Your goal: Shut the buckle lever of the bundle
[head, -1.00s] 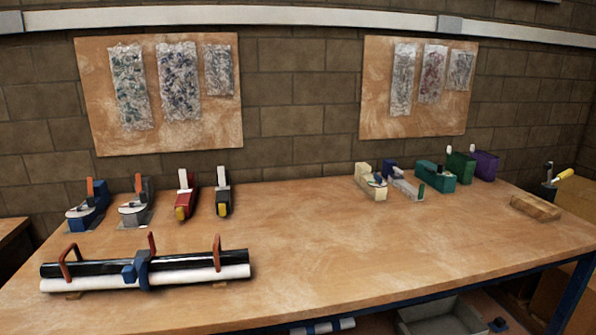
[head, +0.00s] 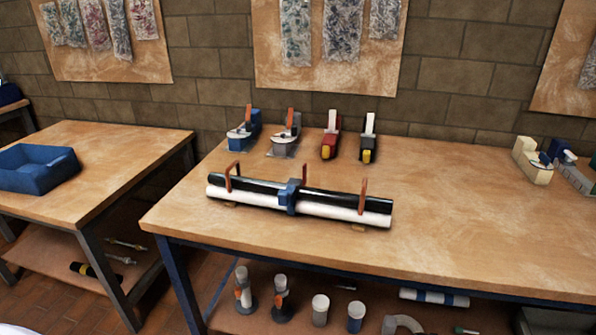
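The bundle lies on the main workbench (head: 460,220), left of its middle. It is a black tube (head: 330,198) behind a white tube (head: 340,212), side by side. A blue buckle (head: 289,196) wraps the middle of the bundle. A thin reddish-brown lever (head: 303,186) seems to stand up at the buckle; its exact angle is too small to tell. Two red-brown upright brackets, left (head: 229,177) and right (head: 362,196), stand around the tubes near their ends. Neither of my grippers is in view.
Several clamp-like tools, such as a blue one (head: 245,130) and a red one (head: 331,138), stand behind the bundle. A second table (head: 110,150) with a blue tray (head: 38,168) stands left, across a gap.

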